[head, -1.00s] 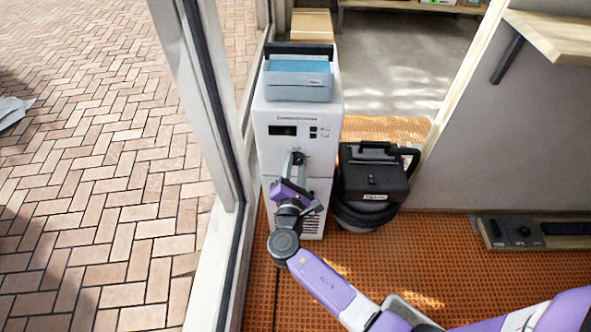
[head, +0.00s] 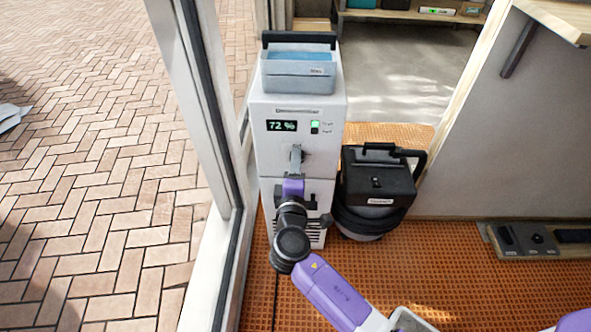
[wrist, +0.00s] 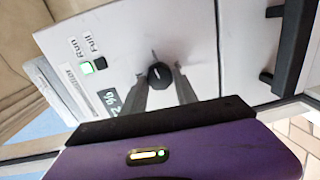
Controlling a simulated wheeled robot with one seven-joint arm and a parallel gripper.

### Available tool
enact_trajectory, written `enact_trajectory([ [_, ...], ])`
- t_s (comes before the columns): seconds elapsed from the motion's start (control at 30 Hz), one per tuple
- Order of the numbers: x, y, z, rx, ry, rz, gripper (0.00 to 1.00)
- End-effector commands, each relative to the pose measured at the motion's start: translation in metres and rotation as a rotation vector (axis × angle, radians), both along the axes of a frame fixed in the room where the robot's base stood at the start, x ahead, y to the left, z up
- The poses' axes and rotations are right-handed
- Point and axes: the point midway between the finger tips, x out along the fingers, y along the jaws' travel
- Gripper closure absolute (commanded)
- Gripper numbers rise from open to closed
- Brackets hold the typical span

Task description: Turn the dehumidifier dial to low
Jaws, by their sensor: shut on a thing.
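The dehumidifier (head: 267,165) is a tall white unit standing upright beside the window frame. Its display (head: 282,126) is lit and reads 72 %, and a green light (head: 315,124) shows beside the upper label, which reads Run in the wrist view. In the wrist view the dial (wrist: 160,75) is a round black knob on the white front panel. My gripper (head: 296,153) is at the front panel below the display, and in the wrist view (wrist: 160,80) its two fingers are shut on the dial. In the head view the gripper mostly hides the dial. I cannot read any setting marks around it.
A blue-grey bin (head: 300,82) with a black handle sits on top of the unit. A black canister-like machine (head: 377,185) stands close at its right. The window frame (head: 205,120) is close at the left. Orange matting (head: 430,260) covers the floor in front.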

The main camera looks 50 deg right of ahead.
Motion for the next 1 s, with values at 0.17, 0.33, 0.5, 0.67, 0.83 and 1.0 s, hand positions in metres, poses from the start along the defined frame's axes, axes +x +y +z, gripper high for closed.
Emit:
enact_trajectory([
  [0.17,-0.001,-0.0004,-0.0026,0.056,-0.07,-0.002,1.0],
  [0.33,-0.001,-0.0004,-0.002,0.088,-0.109,-0.001,1.0],
  [0.5,-0.0011,-0.0004,-0.0011,0.1,-0.126,-0.001,1.0],
  [0.67,-0.0011,-0.0004,-0.0008,0.104,-0.129,-0.001,1.0],
  [0.83,-0.0011,-0.0004,-0.0009,0.103,-0.128,-0.002,1.0],
  [1.0,-0.0011,-0.0005,-0.0009,0.103,-0.128,-0.001,0.44],
])
